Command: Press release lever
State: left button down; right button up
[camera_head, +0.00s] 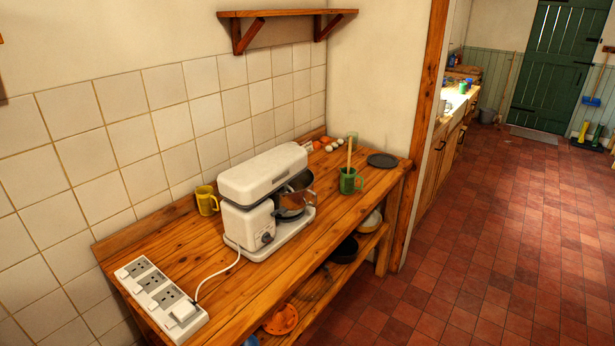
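A white stand mixer (264,192) stands on the wooden counter, its head level over a metal bowl (292,201). A dark round knob (267,238) shows low on the front of its body. I cannot make out for certain which part is the release lever. A white cable runs from the mixer to a power strip (161,298) at the near left end of the counter. Neither of my grippers is in view.
The counter (323,229) also holds a yellow mug (206,201), a green mug (350,182) with a wooden utensil, a dark plate (382,160) and several eggs. A shelf (287,13) hangs above. Tiled floor (480,240) lies open to the right.

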aim_at(283, 210)
jog(key=i+l+u, duration=0.2)
jog(key=i+l, duration=1.2)
jog(key=l, duration=0.15)
